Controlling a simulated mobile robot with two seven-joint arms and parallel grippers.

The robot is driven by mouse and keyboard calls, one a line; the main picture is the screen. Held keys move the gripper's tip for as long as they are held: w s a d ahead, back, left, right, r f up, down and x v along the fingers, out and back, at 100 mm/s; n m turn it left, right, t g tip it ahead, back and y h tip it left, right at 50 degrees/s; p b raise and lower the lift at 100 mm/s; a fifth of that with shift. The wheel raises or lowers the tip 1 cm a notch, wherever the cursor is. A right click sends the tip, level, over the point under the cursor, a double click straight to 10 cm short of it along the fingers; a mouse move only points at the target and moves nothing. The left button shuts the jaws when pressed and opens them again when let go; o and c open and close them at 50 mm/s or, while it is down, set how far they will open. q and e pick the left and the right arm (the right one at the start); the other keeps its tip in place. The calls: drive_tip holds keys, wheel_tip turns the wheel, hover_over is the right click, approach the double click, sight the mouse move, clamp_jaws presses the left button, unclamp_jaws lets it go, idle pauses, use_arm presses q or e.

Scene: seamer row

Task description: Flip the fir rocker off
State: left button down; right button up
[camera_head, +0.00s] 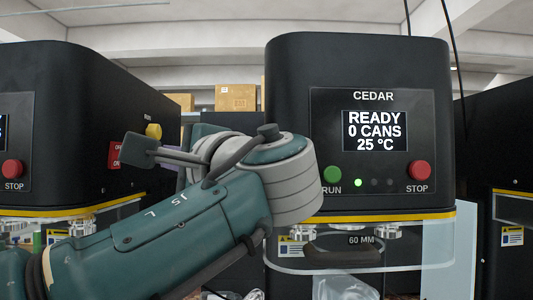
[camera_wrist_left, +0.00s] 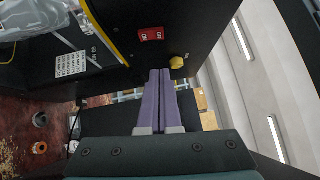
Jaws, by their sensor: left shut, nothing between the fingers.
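A red rocker (camera_head: 115,155) sits on the side wall of the black machine at the left, under a yellow knob (camera_head: 153,131). In the left wrist view the red rocker (camera_wrist_left: 151,34) has white lettering too small to read, with the yellow knob (camera_wrist_left: 177,63) beside it. I cannot see this machine's name or tell the rocker's position. My left gripper (camera_wrist_left: 160,73) has its two purple fingers together, empty, pointing toward that wall near the rocker and knob. Contact cannot be judged. In the head view my left wrist mostly hides the fingers. My right gripper is out of view.
The CEDAR machine (camera_head: 360,65) stands at centre right, its display reading READY, with a green RUN button (camera_head: 332,174) and a red STOP button (camera_head: 420,170). A clear guard (camera_head: 400,255) hangs below it. The left machine has its own STOP button (camera_head: 12,169). Boxes (camera_head: 236,97) stand behind.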

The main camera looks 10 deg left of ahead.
sight(116, 155)
use_arm(q)
drive_tip(key=w+a+p, duration=0.1)
drive_tip(key=a, duration=0.7)
drive_tip(key=shift+w+r+p, duration=0.35)
drive_tip(key=shift+r+p, duration=0.05)
drive_tip(key=shift+r, duration=0.05)
drive_tip(key=shift+a+r+n+g+p, duration=0.15)
drive_tip(key=shift+a+n+g+p, duration=0.2)
drive_tip(key=shift+p, duration=0.1)
